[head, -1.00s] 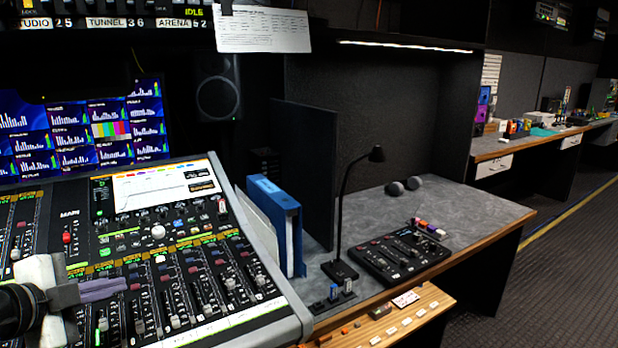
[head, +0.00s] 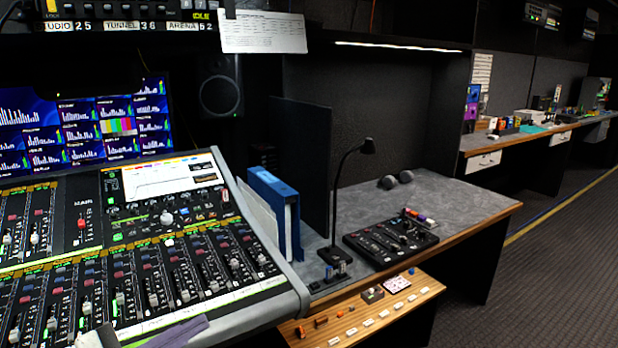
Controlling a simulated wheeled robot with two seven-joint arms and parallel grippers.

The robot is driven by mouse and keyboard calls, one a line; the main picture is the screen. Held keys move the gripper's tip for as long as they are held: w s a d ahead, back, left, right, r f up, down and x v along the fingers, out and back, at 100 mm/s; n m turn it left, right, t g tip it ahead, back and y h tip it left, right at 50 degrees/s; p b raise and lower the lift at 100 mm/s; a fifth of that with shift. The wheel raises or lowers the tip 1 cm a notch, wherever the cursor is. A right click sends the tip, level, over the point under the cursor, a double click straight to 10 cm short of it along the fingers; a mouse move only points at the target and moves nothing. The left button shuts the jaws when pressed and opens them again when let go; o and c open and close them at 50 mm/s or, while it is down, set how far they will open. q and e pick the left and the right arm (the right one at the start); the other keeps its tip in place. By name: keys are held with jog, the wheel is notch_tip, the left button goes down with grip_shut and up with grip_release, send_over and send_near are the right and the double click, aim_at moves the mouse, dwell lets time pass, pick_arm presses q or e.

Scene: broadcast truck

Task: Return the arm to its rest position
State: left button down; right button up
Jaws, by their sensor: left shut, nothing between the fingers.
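My left gripper (head: 195,326) shows only in part at the bottom edge of the head view, left of centre. Its grey-purple fingers are closed together, point right, and hold nothing. A pale part of it shows at the bottom left; the rest of the arm is cut off by the frame. The gripper appears in front of the lower fader rows of the mixing console (head: 255,308); I cannot tell the gap between them. My right gripper is not in view.
A blue binder (head: 273,210) stands right of the console. A desk lamp (head: 345,195) and a small black control panel (head: 390,243) are on the grey desk (head: 450,205). A wooden ledge (head: 340,325) with small parts juts out below. Open floor (head: 540,290) lies at the right.

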pick_arm(q)
jog(key=s+a+f+n+t+y, duration=0.1)
jog(key=s+a+f+n+y, duration=0.2)
jog(key=f+n, duration=0.45)
jog(key=s+f+n+t+y, duration=0.25)
jog(key=f+n+y, duration=0.35)
jog(key=f, duration=0.3)
jog(key=s+d+f+n+g, duration=0.1)
jog(key=s+d+f+g, duration=0.2)
jog(key=s+f, duration=0.5)
jog(key=s+d+f+n+g, duration=0.1)
jog(key=s+d+f+g, duration=0.2)
jog(key=s+f+g, duration=0.2)
notch_tip(320, 180, down, 4)
jog(key=s, duration=0.2)
jog(key=shift+s+r, duration=0.2)
jog(key=shift+s, duration=0.2)
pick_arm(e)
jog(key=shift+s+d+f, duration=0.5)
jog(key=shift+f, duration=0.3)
pick_arm(q)
jog(key=shift+w, duration=0.1)
jog(key=shift+r, duration=0.1)
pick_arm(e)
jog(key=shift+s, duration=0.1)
